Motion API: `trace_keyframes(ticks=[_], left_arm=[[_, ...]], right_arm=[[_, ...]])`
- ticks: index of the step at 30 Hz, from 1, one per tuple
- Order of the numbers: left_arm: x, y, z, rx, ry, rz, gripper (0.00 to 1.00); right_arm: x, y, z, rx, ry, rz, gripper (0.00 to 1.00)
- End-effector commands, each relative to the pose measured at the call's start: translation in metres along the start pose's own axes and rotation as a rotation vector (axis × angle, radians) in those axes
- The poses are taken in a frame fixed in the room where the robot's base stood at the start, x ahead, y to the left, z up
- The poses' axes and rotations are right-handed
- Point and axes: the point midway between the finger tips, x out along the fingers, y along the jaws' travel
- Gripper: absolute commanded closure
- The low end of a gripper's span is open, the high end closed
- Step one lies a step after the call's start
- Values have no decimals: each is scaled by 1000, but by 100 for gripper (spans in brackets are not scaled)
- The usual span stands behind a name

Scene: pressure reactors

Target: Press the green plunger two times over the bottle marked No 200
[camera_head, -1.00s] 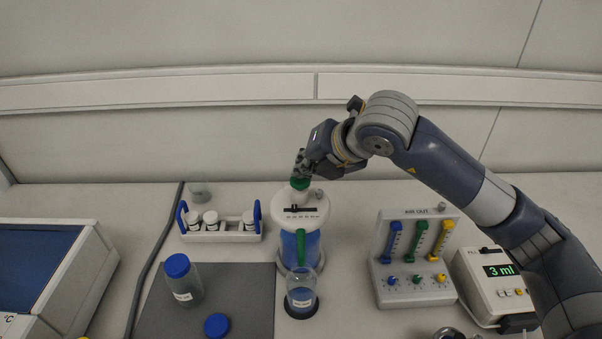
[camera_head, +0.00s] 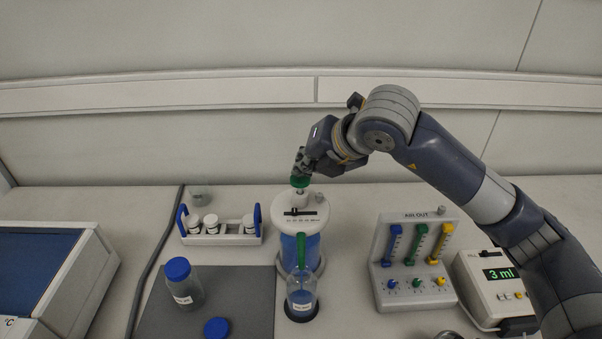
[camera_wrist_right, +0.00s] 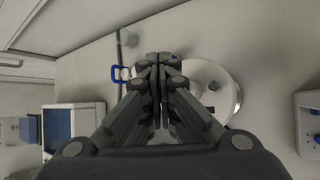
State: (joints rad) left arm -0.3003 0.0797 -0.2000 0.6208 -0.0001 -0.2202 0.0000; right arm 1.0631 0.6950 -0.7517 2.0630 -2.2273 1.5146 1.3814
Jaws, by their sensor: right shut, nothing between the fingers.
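The green plunger (camera_head: 300,181) sits on top of a white-lidded dispenser (camera_head: 299,209) holding blue liquid. A short stem shows under the plunger. My right gripper (camera_head: 300,165) is shut and empty, pointing down with its fingertips at the plunger's top; I cannot tell whether they touch. In the right wrist view its closed fingers (camera_wrist_right: 158,62) cover the plunger. A clear open bottle (camera_head: 301,294) with blue liquid and a white label stands under the dispenser's green spout (camera_head: 301,249). Its label is too small to read surely. My left gripper is out of view.
A blue-capped bottle (camera_head: 183,285) and a loose blue cap (camera_head: 216,328) are on a grey mat (camera_head: 245,290). A white rack (camera_head: 220,238) of small vials stands left of the dispenser. A valve panel (camera_head: 415,258) and a "3 ml" display unit (camera_head: 495,285) stand to the right.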

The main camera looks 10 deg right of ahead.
Motion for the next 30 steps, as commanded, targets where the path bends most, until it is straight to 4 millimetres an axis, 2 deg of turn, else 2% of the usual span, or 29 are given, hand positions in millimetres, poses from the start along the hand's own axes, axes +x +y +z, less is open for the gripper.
trace_keyframes(ticks=[14,30], left_arm=[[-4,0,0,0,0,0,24],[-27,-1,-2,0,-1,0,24]], right_arm=[[-6,5,5,0,-2,2,100],[-43,31,32,0,-3,3,100]])
